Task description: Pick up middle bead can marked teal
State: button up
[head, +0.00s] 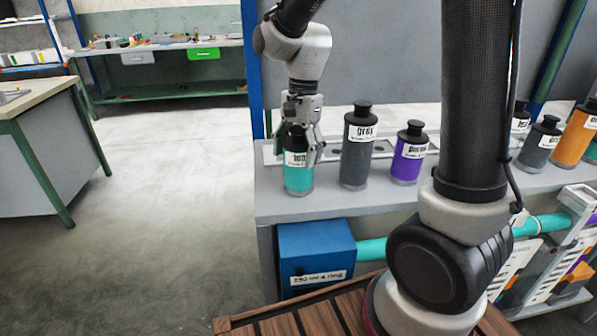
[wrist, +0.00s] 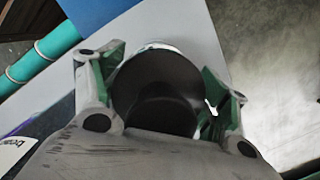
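The teal can (head: 298,180), with a black cap and a white label, stands upright at the left end of the grey bench. My gripper (head: 302,150) points down over it, with one finger on each side of its upper part. The fingers look spread, with a small gap at the right finger. In the wrist view the can's dark top (wrist: 158,85) lies between the fingertips of my gripper (wrist: 160,88). The can's label is partly hidden and too blurred to read fully.
A taller grey can (head: 355,160) stands close to the right of the teal one, then a purple can (head: 408,160). More cans, one orange (head: 575,140), stand at the far right. A blue box (head: 315,250) with a teal pipe (head: 371,249) sits below the bench top.

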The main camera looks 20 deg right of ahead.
jog(key=c, duration=1)
